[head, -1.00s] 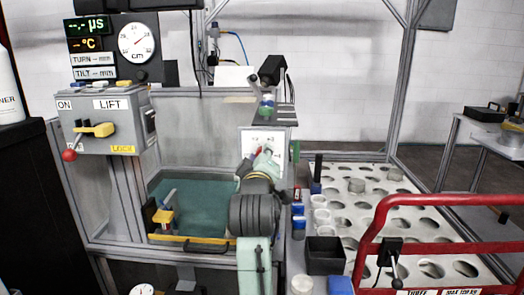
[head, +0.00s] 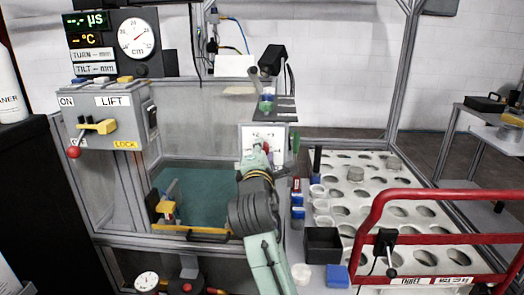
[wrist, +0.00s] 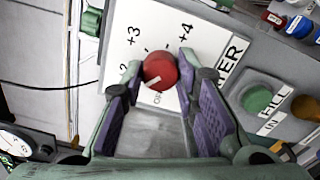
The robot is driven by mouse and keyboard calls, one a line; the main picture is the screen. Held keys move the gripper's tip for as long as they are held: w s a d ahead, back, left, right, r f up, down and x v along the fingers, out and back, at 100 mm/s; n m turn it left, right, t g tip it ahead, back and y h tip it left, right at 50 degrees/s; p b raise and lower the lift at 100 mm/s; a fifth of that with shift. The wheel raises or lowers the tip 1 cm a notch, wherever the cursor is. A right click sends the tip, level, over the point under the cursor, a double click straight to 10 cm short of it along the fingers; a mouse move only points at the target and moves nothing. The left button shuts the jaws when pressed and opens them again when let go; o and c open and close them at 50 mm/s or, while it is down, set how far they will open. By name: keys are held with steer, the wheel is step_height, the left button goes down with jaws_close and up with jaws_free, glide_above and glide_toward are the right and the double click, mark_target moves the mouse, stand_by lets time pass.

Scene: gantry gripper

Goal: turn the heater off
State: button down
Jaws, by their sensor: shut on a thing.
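The heater knob (wrist: 160,70) is a red round dial on a white panel (wrist: 208,45) with a partly hidden "…TER" label, numbers such as +3 and +4, and "OF…" lettering below it. A white mark on the knob points down and slightly left, toward that lettering. My gripper (wrist: 160,66) has its purple-padded fingers shut on the knob, one on each side. In the head view my gripper (head: 261,150) is at the white panel, hiding most of the knob.
A green button (wrist: 257,98) beside a "FILL IN" label sits right of the knob. A teal basin (head: 205,205) lies left of my arm. A holed white table (head: 400,212), black bin (head: 323,245) and red rail (head: 440,197) stand right.

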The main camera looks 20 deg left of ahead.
steer(key=shift+f+n+b, duration=0.15)
steer(key=shift+n+b, duration=0.15)
steer(key=shift+n, duration=3.5)
steer(key=c, duration=1.2)
jaws_free()
steer(key=shift+c, duration=0.2)
steer(key=v, duration=0.7)
steer(key=shift+s, duration=0.3)
steer(key=shift+d, duration=0.1)
